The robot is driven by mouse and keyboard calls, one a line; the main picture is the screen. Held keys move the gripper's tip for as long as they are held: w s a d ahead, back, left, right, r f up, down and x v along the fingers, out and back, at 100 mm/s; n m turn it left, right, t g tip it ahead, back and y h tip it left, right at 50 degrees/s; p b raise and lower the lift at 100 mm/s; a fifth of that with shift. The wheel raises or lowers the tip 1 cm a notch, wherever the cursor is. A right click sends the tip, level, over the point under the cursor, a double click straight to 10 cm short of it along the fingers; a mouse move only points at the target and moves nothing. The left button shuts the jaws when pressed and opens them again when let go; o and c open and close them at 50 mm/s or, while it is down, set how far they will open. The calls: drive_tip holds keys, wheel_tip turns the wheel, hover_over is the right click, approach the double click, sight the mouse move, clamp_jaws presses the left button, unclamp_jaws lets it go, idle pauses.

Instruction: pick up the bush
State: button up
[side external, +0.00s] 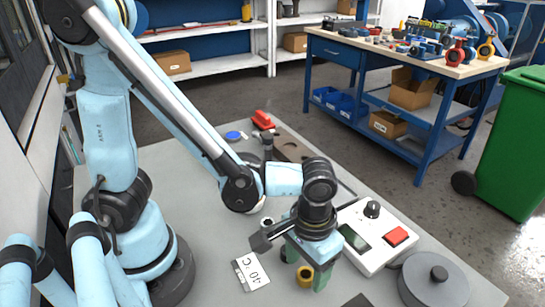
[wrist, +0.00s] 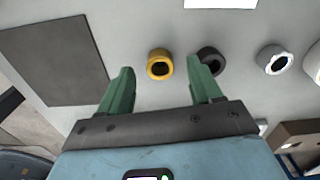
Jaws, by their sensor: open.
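The likely bush is a short yellow ring (side external: 305,276) with a dark bore, on the grey bench top below my gripper. The yellow ring also shows in the wrist view (wrist: 153,72), lying between the lines of my two green fingers. My gripper (side external: 306,268) is open and points down, with a finger on either side of the ring in the side view. In the wrist view my gripper (wrist: 160,68) holds nothing. I cannot tell whether a finger touches the ring. A black ring (wrist: 217,59) sits just beyond the right finger.
White rings (wrist: 274,60) stand farther right in the wrist view. A dark flat plate (wrist: 55,62) lies to the left. A white control box (side external: 372,236) with a red button and a grey round part (side external: 433,283) stand right of my gripper.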

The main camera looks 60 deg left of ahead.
drive_tip(key=shift+f, duration=0.85)
drive_tip(key=c, duration=1.2)
